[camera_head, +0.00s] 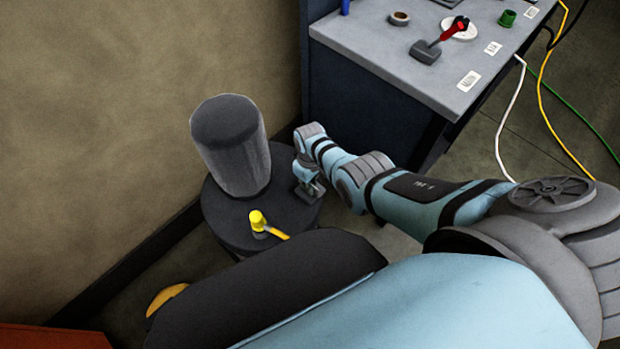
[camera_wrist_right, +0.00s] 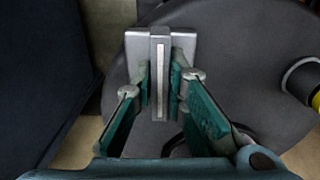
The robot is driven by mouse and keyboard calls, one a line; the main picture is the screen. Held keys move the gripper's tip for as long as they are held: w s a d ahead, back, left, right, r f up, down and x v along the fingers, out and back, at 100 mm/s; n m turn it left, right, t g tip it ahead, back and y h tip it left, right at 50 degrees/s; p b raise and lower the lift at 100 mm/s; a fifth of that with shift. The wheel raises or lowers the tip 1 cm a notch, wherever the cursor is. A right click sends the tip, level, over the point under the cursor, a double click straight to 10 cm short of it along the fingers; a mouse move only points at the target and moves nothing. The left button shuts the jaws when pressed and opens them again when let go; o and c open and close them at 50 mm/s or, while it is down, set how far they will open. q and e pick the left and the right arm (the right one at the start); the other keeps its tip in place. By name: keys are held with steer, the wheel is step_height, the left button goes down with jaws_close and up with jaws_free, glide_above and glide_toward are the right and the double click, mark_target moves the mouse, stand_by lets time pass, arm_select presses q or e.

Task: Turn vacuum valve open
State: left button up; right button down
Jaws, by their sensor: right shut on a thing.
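A grey metal block with a narrow upright bar (camera_wrist_right: 159,78), which looks like the vacuum valve and its handle, sits on a dark round top (camera_wrist_right: 230,40). My right gripper (camera_wrist_right: 160,88) is shut on the bar, with a green-padded finger on each side of it. In the head view my right gripper (camera_head: 310,188) reaches down to the right edge of the dark round top (camera_head: 222,208); the valve is mostly hidden there by the gripper. My left gripper is not in view.
A tall grey cylinder (camera_head: 238,160) stands on the round top, left of my gripper. A yellow-headed tool (camera_head: 258,221) lies near its front. A grey workbench (camera_head: 400,68) with tools stands behind at right; cables (camera_head: 545,85) hang beyond it. The wall is at left.

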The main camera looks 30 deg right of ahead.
steer(key=c, duration=1.6)
jaws_free()
steer(key=shift+r, duration=0.1)
step_height(320, 180, up, 12)
